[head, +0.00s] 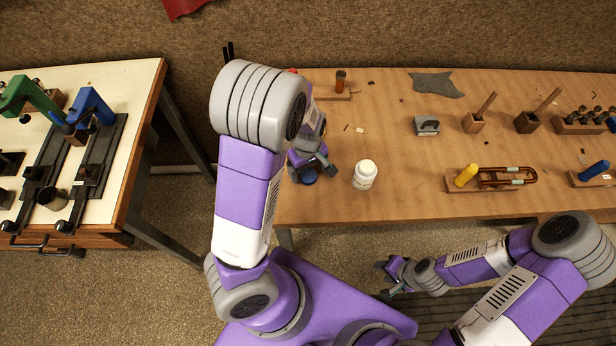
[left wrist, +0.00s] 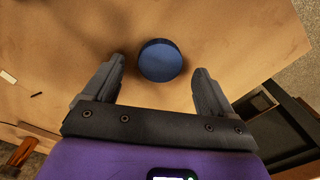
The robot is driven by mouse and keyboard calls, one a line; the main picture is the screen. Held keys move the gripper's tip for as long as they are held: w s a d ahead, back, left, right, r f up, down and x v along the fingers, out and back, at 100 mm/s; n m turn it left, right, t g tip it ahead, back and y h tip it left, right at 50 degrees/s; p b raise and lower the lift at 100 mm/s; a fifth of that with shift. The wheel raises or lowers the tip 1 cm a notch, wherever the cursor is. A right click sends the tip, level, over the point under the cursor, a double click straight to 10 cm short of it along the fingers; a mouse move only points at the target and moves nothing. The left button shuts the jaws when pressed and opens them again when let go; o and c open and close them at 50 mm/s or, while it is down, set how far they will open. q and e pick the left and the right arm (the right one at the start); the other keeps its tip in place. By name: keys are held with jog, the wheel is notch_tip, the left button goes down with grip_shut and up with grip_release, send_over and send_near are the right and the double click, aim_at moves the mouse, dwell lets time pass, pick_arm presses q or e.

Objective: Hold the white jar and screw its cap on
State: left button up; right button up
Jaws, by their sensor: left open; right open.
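The white jar (head: 365,175) stands upright near the front edge of the wooden bench, with a pale, cream-coloured top. A round blue cap (head: 308,177) lies on the bench to the jar's left and apart from it. My left gripper (head: 314,168) is open over the bench at the cap. In the left wrist view the blue cap (left wrist: 160,61) shows between and slightly beyond the two spread fingertips, with a gap on each side. My right gripper (head: 387,278) is open and empty, off the bench's front edge, below the jar in the picture.
A yellow-handled tool on a wooden block (head: 466,176) and a copper-coloured tube piece (head: 508,177) lie right of the jar. A grey metal block (head: 427,125) and wooden holders (head: 474,122) stand behind. A separate table with clamps (head: 130,90) is at left. Bench around the jar is clear.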

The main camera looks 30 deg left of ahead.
aim_at(308, 174)
pick_arm(q)
jog(key=shift+f, duration=0.95)
jog(key=shift+r, duration=0.1)
jog(key=c, duration=1.1)
notch_tip(308, 174, up, 10)
jog(key=p, duration=0.4)
